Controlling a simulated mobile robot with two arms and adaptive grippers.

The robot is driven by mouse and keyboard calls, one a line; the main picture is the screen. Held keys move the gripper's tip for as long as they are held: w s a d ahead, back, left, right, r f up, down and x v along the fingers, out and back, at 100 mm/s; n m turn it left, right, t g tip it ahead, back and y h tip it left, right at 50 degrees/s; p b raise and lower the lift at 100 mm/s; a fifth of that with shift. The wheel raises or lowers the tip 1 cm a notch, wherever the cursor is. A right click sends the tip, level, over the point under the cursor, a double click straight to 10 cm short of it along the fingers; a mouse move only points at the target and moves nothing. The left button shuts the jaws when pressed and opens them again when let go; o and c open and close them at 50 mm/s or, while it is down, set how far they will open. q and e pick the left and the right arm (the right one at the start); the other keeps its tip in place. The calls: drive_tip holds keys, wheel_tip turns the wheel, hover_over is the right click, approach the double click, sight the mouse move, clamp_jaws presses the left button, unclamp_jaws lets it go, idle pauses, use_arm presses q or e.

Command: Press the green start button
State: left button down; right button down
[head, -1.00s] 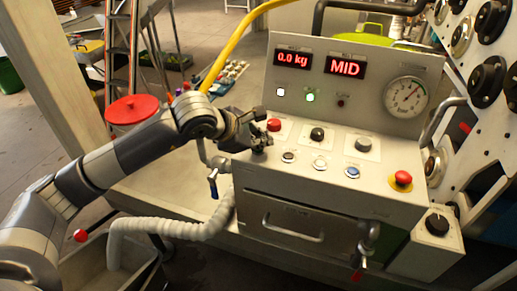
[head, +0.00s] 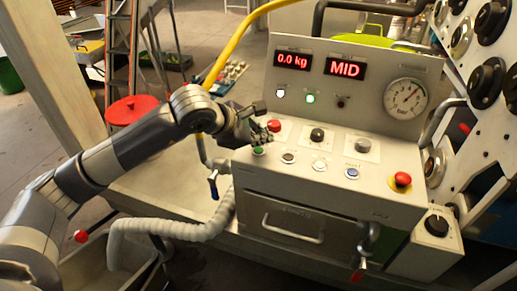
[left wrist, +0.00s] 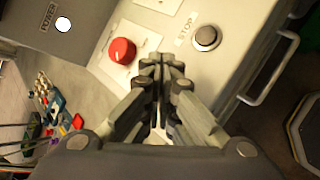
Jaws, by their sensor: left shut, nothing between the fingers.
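The green start button (head: 258,151) shows at the left end of the front row of buttons on the control panel in the head view. My left gripper (head: 265,138) is just behind and above it in the picture, shut and empty. I cannot tell the exact gap between fingertips and panel. In the left wrist view the closed fingertips (left wrist: 165,65) are between the red knob (left wrist: 122,51) and the button marked STOP (left wrist: 206,38). The green button does not show there; the fingers may hide it. My right gripper is not in view.
The panel (head: 300,180) also bears a red knob (head: 274,125), a black knob (head: 317,135), several other buttons and a red mushroom button (head: 401,180). The displays read 0.0 kg and MID. A yellow hose (head: 232,48) rises behind my left arm.

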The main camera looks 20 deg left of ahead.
sight(261, 152)
use_arm(q)
drive_tip(key=shift+r+p, duration=1.05)
drive_tip(key=shift+r, duration=1.45)
